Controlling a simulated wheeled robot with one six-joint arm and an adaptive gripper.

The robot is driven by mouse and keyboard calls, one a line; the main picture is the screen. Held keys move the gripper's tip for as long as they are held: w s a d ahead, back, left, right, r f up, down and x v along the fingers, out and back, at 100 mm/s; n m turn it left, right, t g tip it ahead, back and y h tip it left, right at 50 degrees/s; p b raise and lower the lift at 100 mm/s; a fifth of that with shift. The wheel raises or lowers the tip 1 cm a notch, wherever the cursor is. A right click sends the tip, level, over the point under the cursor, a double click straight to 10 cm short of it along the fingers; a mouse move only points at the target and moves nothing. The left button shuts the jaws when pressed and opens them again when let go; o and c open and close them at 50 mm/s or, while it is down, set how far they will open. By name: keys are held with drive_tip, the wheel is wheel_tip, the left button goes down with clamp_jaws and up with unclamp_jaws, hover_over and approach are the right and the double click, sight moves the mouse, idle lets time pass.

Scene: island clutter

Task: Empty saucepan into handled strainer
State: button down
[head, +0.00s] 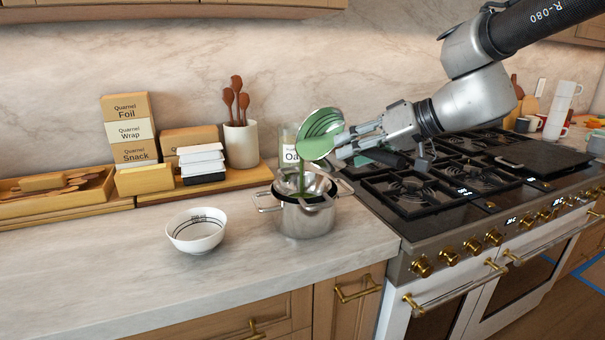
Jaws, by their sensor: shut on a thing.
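My gripper (352,142) is shut on the saucepan (325,112), by what looks like its handle side. The saucepan is steel and tilted steeply, with green liquid inside. A green stream (301,178) falls from its lower edge into the handled strainer (322,184). The strainer sits in the mouth of a steel pot (306,222) on the counter. The stream and the rim hide part of the strainer's inside, so the level in it cannot be told.
A white bowl (196,231) stands left of the pot. Behind are a utensil crock (241,146), a jar (289,148) and labelled boxes (130,128). The stove (440,190) lies to the right. The front counter (110,275) is clear.

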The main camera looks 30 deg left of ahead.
drive_tip(key=shift+s+a+f+n+t+h, duration=0.1)
drive_tip(key=shift+s+a+n+t+h, duration=0.1)
drive_tip(key=shift+s+n+t+h, duration=0.25)
drive_tip(key=shift+w, duration=0.1)
idle(0.4)
drive_tip(key=shift+s+a+f+n+t+h, duration=0.3)
drive_tip(key=shift+s+n+t, duration=0.1)
drive_tip(key=shift+t, duration=0.15)
drive_tip(key=shift+d, duration=0.1)
